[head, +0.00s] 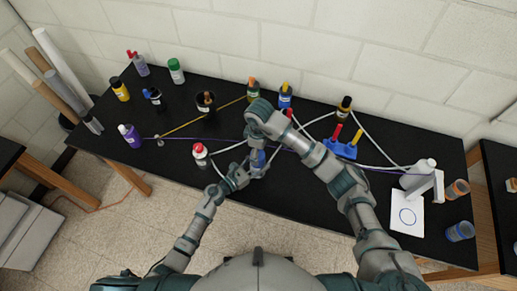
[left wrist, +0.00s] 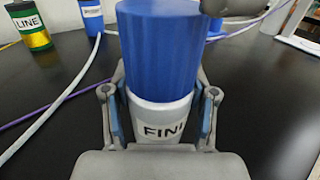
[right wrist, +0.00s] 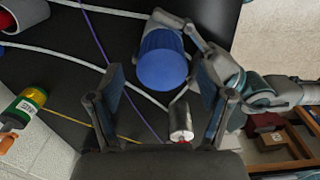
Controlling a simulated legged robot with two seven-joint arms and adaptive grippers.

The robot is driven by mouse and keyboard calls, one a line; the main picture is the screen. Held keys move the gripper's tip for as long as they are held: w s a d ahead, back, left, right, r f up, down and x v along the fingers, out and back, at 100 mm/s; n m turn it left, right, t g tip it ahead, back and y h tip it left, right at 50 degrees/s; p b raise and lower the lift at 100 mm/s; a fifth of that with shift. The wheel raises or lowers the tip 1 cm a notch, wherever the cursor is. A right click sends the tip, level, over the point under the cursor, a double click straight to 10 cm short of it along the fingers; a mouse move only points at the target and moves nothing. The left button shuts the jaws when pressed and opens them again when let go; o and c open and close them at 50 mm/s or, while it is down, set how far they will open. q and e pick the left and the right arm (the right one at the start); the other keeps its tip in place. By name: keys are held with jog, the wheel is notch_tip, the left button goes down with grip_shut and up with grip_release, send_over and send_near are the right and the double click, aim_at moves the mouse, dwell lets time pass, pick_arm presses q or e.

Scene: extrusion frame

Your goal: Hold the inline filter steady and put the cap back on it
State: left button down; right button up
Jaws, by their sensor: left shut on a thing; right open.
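The inline filter is a white body with a partly visible "FIN" label (left wrist: 165,118), upright in the left wrist view. A ribbed blue cap (left wrist: 158,45) sits on top of it; how far it is seated I cannot tell. My left gripper (head: 242,176) is shut around the white body. My right gripper (right wrist: 160,72) is open above the cap, its fingers on either side of it in view; contact is not visible. Its fingers are mostly hidden in the head view.
A red-capped white bottle (head: 200,154) stands left of my left gripper. A blue holder (head: 342,148) stands right of my right arm. White hoses, a purple cord and a yellow cord (head: 205,120) cross the black table.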

jog(key=n, duration=0.6)
jog(key=shift+w+a+r+n, duration=0.1)
jog(key=shift+a+r+n, duration=0.2)
jog(key=shift+a+r, duration=0.1)
jog(key=n, duration=0.5)
jog(key=shift+a+r, duration=0.15)
jog(key=shift+r, duration=0.05)
jog(key=n, duration=0.6)
jog(key=shift+a+r, duration=0.15)
jog(key=shift+r, duration=0.05)
jog(key=n, duration=0.5)
jog(key=shift+a+r+n, duration=0.1)
jog(key=shift+r+n, duration=0.1)
jog(key=shift+n, duration=0.1)
jog(key=n, duration=0.5)
jog(key=shift+r, duration=0.15)
jog(key=n, duration=0.5)
jog(key=shift+r+n, duration=0.1)
jog(key=shift+n, duration=0.3)
jog(key=n, duration=0.5)
jog(key=shift+d+r, duration=0.15)
jog(key=shift+d, duration=0.15)
jog(key=n, duration=0.6)
jog(key=shift+d, duration=0.25)
